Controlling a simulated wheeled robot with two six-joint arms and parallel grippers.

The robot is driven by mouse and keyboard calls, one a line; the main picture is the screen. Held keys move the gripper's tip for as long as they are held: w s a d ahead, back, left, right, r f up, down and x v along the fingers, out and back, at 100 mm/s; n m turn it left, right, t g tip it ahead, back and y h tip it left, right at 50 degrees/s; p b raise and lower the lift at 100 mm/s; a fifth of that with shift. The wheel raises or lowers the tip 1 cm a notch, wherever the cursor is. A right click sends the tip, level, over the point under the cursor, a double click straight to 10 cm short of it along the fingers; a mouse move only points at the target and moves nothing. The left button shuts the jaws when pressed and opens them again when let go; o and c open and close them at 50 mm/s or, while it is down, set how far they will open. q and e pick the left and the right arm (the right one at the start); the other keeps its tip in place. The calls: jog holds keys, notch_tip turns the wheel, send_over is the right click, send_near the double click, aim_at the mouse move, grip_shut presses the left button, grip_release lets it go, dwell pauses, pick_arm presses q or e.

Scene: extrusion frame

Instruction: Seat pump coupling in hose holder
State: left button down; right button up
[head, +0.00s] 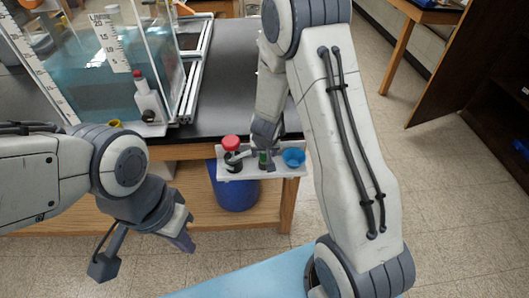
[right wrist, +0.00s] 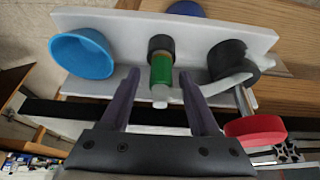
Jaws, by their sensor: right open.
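A white holder (head: 270,172) is fixed at the front edge of the table; its white panel (right wrist: 120,25) fills the top of the right wrist view. A green cylinder with a black collar (right wrist: 161,70) stands at its middle, possibly the coupling; in the head view the green part (head: 264,160) is partly hidden. My right gripper (right wrist: 158,72) is open, with one finger on each side of the green cylinder; contact cannot be told. A pale curved piece runs beside the cylinder toward a black part (right wrist: 228,58). My left gripper (head: 182,240) hangs low at left, its opening unclear.
A blue cup (head: 293,157) and a red-capped part (head: 231,143) flank the green piece on the holder. A water tank (head: 110,60) and a red-topped white bottle-like part (head: 148,100) stand on the black tabletop (head: 225,85). A blue bin (head: 235,190) stands below.

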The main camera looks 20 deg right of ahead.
jog(key=p+v, duration=0.6)
jog(key=v, duration=0.6)
jog(key=s+a+r+n+g+y, duration=0.1)
jog(key=s+a+r+n+y, duration=0.1)
jog(key=s+a+r, duration=0.35)
jog(key=s+a+r+n+y, duration=0.2)
jog(key=a+n, duration=0.1)
jog(key=a, duration=0.6)
jog(key=s+r+n+g, duration=0.1)
jog(key=s+r+n, duration=0.1)
jog(key=s, duration=0.6)
jog(key=s+r+n+g+h, duration=0.1)
jog(key=s+r+n+g, duration=0.1)
jog(key=s, duration=0.7)
notch_tip(320, 180, up, 2)
jog(key=shift+d+r+n+g+h, duration=0.2)
jog(key=shift+d+n+g+h, duration=0.1)
jog(key=shift+n, duration=0.5)
